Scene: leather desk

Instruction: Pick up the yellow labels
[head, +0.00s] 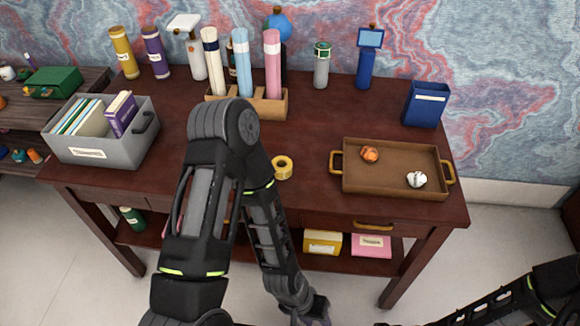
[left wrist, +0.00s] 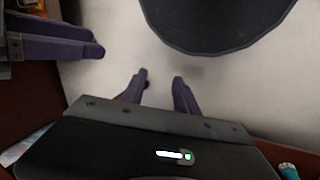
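A small yellow roll (head: 282,167), which looks like the yellow labels, lies on the desk near its front middle, just right of my left arm. My left gripper (head: 318,312) hangs low in front of the desk, at the bottom edge of the head view and well away from the roll. In the left wrist view its two dark purple fingers (left wrist: 160,82) stand apart with nothing between them, over pale floor. The roll does not show there. My right arm enters at lower right in the head view; its fingers are not clearly seen.
A brown tray (head: 395,185) with an orange ball (head: 369,154) and a white ball (head: 416,179) is right of the roll. A grey bin (head: 85,151) with folders is at left. A wooden holder (head: 268,101) with tall tubes stands behind. Desk around the roll is clear.

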